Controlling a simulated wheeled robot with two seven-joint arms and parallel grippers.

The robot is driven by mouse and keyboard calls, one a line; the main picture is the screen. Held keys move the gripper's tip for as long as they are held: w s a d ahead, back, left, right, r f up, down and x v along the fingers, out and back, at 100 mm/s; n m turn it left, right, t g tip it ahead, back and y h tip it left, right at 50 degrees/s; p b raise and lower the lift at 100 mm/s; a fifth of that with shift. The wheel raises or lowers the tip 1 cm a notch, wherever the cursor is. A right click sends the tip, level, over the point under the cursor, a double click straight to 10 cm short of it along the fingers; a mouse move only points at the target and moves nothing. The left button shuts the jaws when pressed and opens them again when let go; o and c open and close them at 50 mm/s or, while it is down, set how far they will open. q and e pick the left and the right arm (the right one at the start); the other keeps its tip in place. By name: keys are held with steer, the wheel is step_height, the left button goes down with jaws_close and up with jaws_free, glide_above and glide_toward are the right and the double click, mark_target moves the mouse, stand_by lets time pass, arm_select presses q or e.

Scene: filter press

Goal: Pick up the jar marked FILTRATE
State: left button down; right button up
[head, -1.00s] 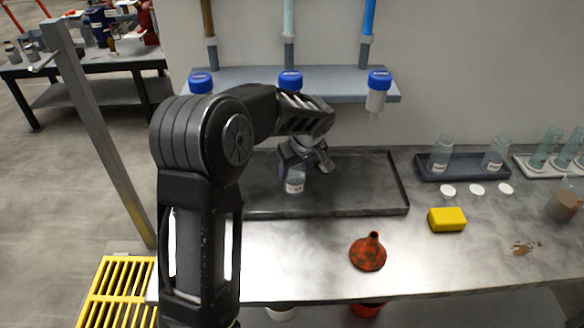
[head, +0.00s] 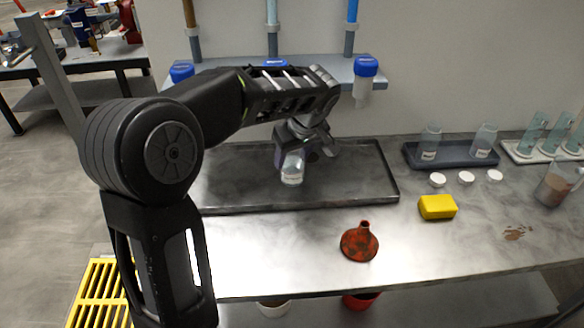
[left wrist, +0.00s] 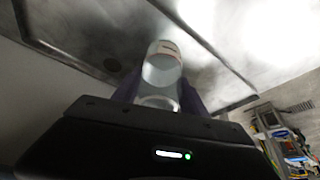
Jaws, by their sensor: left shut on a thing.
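A small clear glass jar (head: 291,167) with a white label is over the dark shallow tray (head: 350,203). The label is too small to read. My left gripper (head: 302,142) is shut on the jar from above and behind, covering its upper part. In the left wrist view the jar (left wrist: 162,72) sits between the fingers, with the tray surface beyond it. The jar appears slightly tilted and raised off the tray, but I cannot tell the gap exactly. My right gripper is not in view.
A shelf (head: 225,76) with blue-capped filters (head: 365,68) hangs above the tray, close to my left arm. An orange-red funnel (head: 359,243), a yellow block (head: 437,207), white lids (head: 466,177) and a rack of jars (head: 410,155) are to the right. The front bench is mostly clear.

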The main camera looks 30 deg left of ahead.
arm_select(q)
step_height(320, 180, up, 8)
steer(key=shift+f, duration=0.2)
stand_by(0.3)
steer(key=shift+r, duration=0.1)
stand_by(0.8)
